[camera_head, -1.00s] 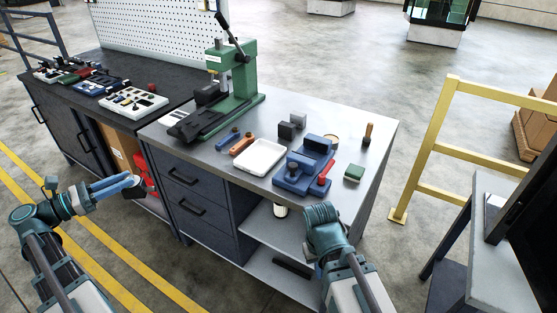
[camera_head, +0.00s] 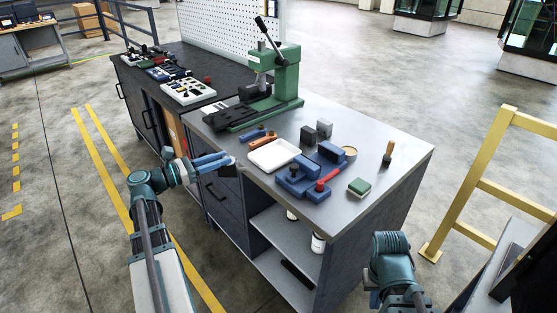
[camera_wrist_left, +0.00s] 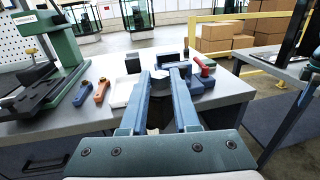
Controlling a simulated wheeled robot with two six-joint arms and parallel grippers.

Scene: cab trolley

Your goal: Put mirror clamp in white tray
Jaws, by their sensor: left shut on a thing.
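My left gripper (camera_head: 226,160) is shut on a small dark grey piece, which looks like the mirror clamp (camera_wrist_left: 159,84), seen between the fingertips in the left wrist view. The gripper is off the front edge of the grey bench, left of the white tray (camera_head: 273,156). The tray lies flat on the bench top and looks empty. In the left wrist view the tray (camera_wrist_left: 121,94) is partly hidden behind the left finger. My right arm is low at the right, and its gripper does not show.
Right of the tray stands a blue fixture (camera_head: 303,184) with a red handle. Blue and orange tools (camera_head: 262,140) lie behind the tray, near the green press (camera_head: 277,80). Dark blocks (camera_head: 308,134) stand behind it. A green block (camera_head: 359,187) lies near the right edge.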

